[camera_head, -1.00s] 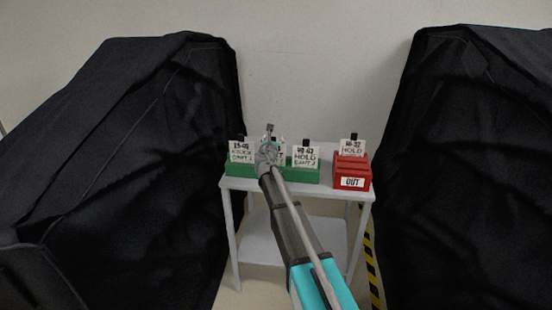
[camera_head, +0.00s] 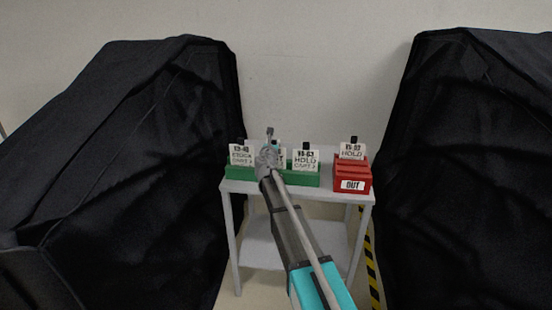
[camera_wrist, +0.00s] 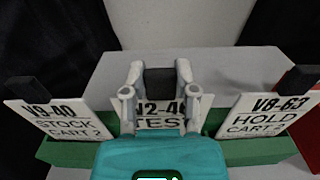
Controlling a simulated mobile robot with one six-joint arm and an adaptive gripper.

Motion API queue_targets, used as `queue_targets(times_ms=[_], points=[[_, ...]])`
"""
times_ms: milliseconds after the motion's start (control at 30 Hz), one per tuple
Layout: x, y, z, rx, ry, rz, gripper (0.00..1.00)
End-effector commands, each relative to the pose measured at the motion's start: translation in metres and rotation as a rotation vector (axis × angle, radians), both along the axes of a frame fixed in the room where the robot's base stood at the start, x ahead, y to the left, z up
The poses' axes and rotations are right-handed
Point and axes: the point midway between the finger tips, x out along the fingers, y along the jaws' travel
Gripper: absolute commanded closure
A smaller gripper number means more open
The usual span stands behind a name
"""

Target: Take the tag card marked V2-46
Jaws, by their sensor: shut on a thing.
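The tag card marked V2-46 (camera_wrist: 160,122), white with TEST below, stands in the green holder (camera_wrist: 225,152) between two other cards. My gripper (camera_wrist: 160,82) is shut on the card's black tab (camera_wrist: 160,78), with one finger on each side. My wrist hides the card's lower part. In the head view my gripper (camera_head: 268,150) is at the middle of the green holder (camera_head: 240,173) and covers most of this card. I cannot tell whether the card is lifted at all.
A card marked V9-40 (camera_wrist: 60,122) stands left and one marked V8-63 (camera_wrist: 265,115) right, both close to my fingers. A red OUT box (camera_head: 352,172) with a HOLD card (camera_head: 352,151) is at the right of the grey table (camera_head: 325,190). Black covered carts flank it.

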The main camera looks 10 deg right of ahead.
Motion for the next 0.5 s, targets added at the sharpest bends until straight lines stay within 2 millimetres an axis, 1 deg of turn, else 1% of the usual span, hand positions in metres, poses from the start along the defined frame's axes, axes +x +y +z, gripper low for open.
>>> queue_targets(times_ms=[267,500], points=[[0.0,0.0,0.003,0.0,0.0,0.0,0.99],[0.0,0.0,0.016,0.0,0.0,-0.001,0.99]])
